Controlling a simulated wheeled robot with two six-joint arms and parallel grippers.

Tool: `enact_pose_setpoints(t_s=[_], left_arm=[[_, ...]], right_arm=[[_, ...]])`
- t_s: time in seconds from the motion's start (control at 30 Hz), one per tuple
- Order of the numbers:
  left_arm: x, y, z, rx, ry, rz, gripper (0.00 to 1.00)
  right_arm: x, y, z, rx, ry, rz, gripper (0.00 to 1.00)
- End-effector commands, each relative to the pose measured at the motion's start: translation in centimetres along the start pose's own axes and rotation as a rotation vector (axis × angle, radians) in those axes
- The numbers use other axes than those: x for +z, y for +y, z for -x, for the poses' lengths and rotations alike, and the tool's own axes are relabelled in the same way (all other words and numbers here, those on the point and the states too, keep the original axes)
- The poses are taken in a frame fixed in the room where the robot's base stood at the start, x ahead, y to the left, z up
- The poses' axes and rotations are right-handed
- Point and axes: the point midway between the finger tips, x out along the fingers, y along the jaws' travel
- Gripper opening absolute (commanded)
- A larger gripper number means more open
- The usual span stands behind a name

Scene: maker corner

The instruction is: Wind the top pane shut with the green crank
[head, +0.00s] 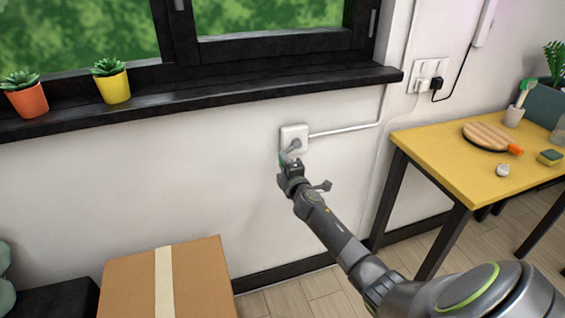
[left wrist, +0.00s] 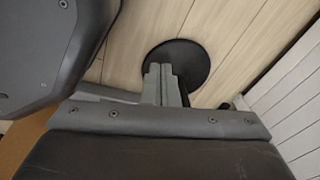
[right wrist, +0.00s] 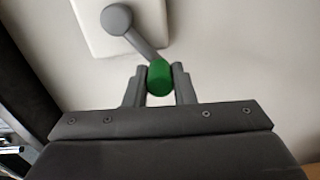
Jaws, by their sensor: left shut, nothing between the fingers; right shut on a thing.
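The crank is a grey arm on a white wall plate (head: 292,133) below the window sill. Its green knob (right wrist: 159,77) sits between the fingers of my right gripper (right wrist: 159,84), which is shut on it. In the right wrist view the crank's grey arm (right wrist: 140,42) runs from a round hub up and to the left of the knob. In the head view my right gripper (head: 290,165) is at the plate and hides the knob. My left gripper (left wrist: 163,82) is shut and empty, seen only in the left wrist view, above the floor. The top pane is out of view.
The black sill (head: 200,97) juts out above the plate and holds an orange pot (head: 28,100) and a yellow pot (head: 115,88). A cardboard box (head: 200,280) stands low at left. A yellow table (head: 440,155) with several items stands at right.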

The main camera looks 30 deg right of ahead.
Motion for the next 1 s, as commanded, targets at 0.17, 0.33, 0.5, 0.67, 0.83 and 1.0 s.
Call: enact_pose_setpoints(t_s=[0.17,0.33,0.5,0.67,0.83,1.0], left_arm=[[-0.23,-0.02,-0.3,-0.001,-0.002,0.0,0.0],[-0.61,-0.11,-0.34,-0.002,0.002,-0.001,0.0],[-0.66,-0.2,-0.38,-0.003,0.004,-0.001,0.0],[-0.4,-0.23,-0.37,-0.004,0.0,-0.001,0.0],[-0.23,-0.24,-0.36,-0.004,-0.002,-0.001,0.0],[-0.21,-0.24,-0.37,-0.004,-0.003,-0.001,0.0]], right_arm=[[0.49,-0.8,0.04,-0.002,-0.001,0.109,0.0],[0.79,-1.1,0.05,-0.002,-0.001,0.176,0.0],[0.96,-1.23,0.05,-0.002,-0.001,0.213,0.0],[1.02,-1.27,0.05,-0.003,-0.001,0.225,0.0],[1.04,-1.3,0.06,-0.003,-0.001,0.226,0.0],[1.06,-1.32,0.06,-0.004,-0.002,0.225,0.26]])
